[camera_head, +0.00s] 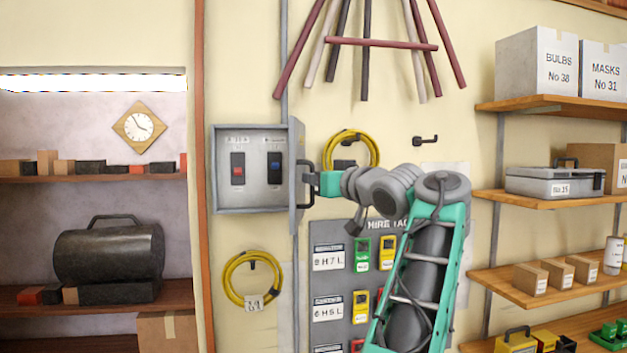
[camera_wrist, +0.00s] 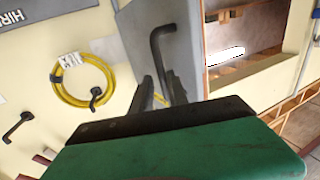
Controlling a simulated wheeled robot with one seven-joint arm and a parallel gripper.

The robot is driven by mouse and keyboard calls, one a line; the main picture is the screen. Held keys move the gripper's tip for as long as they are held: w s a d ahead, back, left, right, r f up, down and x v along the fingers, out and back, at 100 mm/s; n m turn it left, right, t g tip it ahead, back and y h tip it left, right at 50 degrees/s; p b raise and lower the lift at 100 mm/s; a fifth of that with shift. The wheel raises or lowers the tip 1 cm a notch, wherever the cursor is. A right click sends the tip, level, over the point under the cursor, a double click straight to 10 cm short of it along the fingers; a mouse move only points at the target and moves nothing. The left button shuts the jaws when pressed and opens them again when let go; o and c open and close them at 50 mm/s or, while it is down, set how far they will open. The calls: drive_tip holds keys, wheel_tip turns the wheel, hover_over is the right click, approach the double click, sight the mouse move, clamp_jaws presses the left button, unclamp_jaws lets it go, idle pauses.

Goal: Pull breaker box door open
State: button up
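The grey breaker box (camera_head: 250,197) on the wall stands open in the head view, with a red switch (camera_head: 237,168) and a blue switch (camera_head: 274,167) showing inside. Its door (camera_head: 296,160) is swung out at the right side and seen nearly edge-on; its grey face (camera_wrist: 132,22) fills the upper middle of the wrist view. The dark bent door handle (camera_wrist: 160,48) also shows in the head view (camera_head: 306,200). My gripper (camera_wrist: 161,84) is at the handle, its two fingers apart. The handle's lower end reaches toward the gap between them; contact is unclear.
A yellow cable coil (camera_head: 352,140) hangs just behind my gripper, beside a wall hook (camera_head: 425,141). A tag board (camera_head: 328,287) is below my arm. Shelves with boxes (camera_head: 537,62) stand at the right. A second yellow coil (camera_head: 232,277) hangs below the box.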

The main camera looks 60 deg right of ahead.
drive_tip(key=b+v, duration=0.1)
drive_tip(key=v, duration=0.5)
drive_tip(key=shift+s+a, duration=0.2)
drive_tip(key=shift+s, duration=0.15)
drive_tip(key=shift+c, duration=0.4)
